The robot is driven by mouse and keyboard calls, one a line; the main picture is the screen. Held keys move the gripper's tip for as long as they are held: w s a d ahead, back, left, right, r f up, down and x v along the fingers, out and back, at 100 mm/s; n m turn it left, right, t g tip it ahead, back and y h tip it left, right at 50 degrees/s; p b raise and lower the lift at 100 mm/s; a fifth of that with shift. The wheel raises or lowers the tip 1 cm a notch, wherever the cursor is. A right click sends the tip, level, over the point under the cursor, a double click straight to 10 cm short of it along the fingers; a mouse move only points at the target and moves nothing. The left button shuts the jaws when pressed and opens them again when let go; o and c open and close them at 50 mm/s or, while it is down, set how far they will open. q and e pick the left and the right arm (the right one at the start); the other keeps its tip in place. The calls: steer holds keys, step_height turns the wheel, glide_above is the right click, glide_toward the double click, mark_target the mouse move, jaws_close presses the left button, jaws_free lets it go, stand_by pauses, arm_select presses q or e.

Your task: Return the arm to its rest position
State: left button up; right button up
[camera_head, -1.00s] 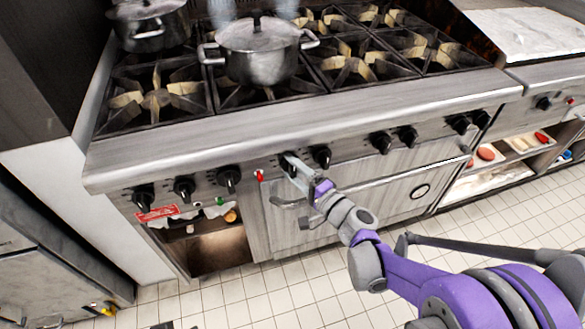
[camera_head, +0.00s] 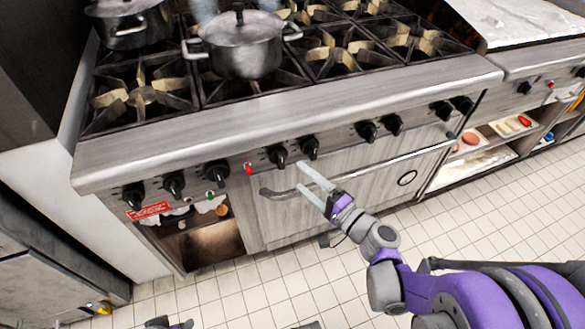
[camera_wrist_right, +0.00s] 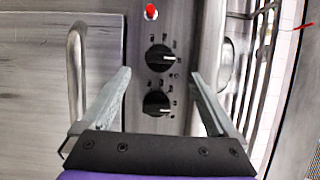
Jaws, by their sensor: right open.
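My right gripper (camera_head: 312,183) is open and empty in front of the oven door (camera_head: 345,190), a little below the row of stove knobs. In the right wrist view its two fingers (camera_wrist_right: 160,95) are spread apart, with two black knobs (camera_wrist_right: 158,80) of the control panel seen between them. My right arm (camera_head: 400,275) comes in from the lower right.
The stove (camera_head: 290,118) carries a lidded pot (camera_head: 240,45) and a second pot (camera_head: 130,20). The oven handle (camera_head: 370,168) runs close by the gripper. An open shelf (camera_head: 480,165) is at the right. The tiled floor (camera_head: 500,215) is clear in front.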

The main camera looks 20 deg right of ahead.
arm_select(q)
steer(key=shift+r, duration=0.1)
arm_select(e)
steer(key=shift+v, duration=0.85)
steer(key=shift+a, duration=0.15)
steer(key=s+a+f+n+g, duration=0.6)
steer(key=s+a+n+g, duration=0.1)
steer(key=a, duration=0.1)
steer(key=s+d+f+n+g+h, duration=0.2)
steer(key=s+d+n+g+h, duration=0.4)
steer(key=s, duration=0.7)
arm_select(q)
step_height(320, 180, up, 24)
steer(key=w+t+p, duration=0.1)
steer(key=p, duration=2)
steer(key=shift+w, duration=0.25)
arm_select(e)
step_height(320, 180, up, 23)
steer(key=w+t+h, duration=0.1)
steer(key=w+t, duration=0.1)
steer(key=shift+d+f, duration=0.2)
steer(key=shift+d, duration=0.2)
